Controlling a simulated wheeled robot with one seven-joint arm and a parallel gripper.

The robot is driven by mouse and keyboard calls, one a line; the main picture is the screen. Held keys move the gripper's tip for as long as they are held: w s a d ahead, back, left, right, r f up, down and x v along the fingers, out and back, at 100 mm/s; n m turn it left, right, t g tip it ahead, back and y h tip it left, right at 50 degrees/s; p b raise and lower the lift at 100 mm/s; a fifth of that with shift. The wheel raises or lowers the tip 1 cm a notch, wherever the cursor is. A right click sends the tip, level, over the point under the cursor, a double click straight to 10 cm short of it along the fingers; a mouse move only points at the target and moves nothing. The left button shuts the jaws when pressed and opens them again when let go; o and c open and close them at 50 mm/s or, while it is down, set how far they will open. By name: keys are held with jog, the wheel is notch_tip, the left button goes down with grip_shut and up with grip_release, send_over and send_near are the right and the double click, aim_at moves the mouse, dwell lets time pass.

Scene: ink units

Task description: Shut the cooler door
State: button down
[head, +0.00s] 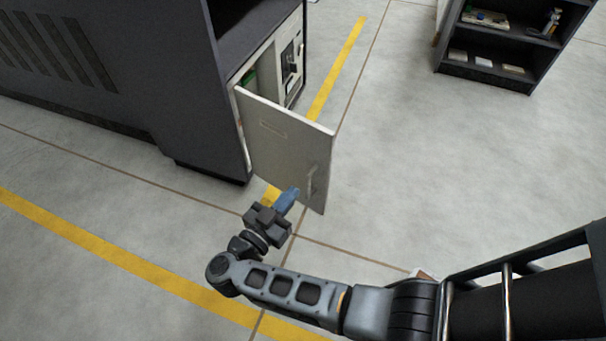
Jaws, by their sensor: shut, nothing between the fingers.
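The cooler door (285,143) is a light grey panel that stands swung open from the front of a dark cabinet (200,120). A handle (311,181) sits near its free edge, on the face turned to me. My gripper (291,193) has blue fingers that are shut and empty. It is in front of the lower part of the door, just left of the handle. I cannot tell whether the fingertips touch the door. Part of the cooler's inside shows behind the door, with a green item (249,78) in it.
A light panel with dark controls (291,62) is beside the opening. A dark shelf (500,42) with small items stands at the upper right. Yellow lines (110,252) mark the grey floor. The floor right of the door is clear.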

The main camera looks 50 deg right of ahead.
jog(key=b, duration=0.3)
send_near(325, 153)
jog(key=shift+g, duration=0.3)
jog(key=d, duration=0.5)
jog(key=shift+w+d, duration=0.15)
jog(key=shift+w, duration=0.2)
jog(key=shift+d, duration=0.7)
jog(key=shift+r, duration=0.1)
jog(key=shift+d, duration=0.15)
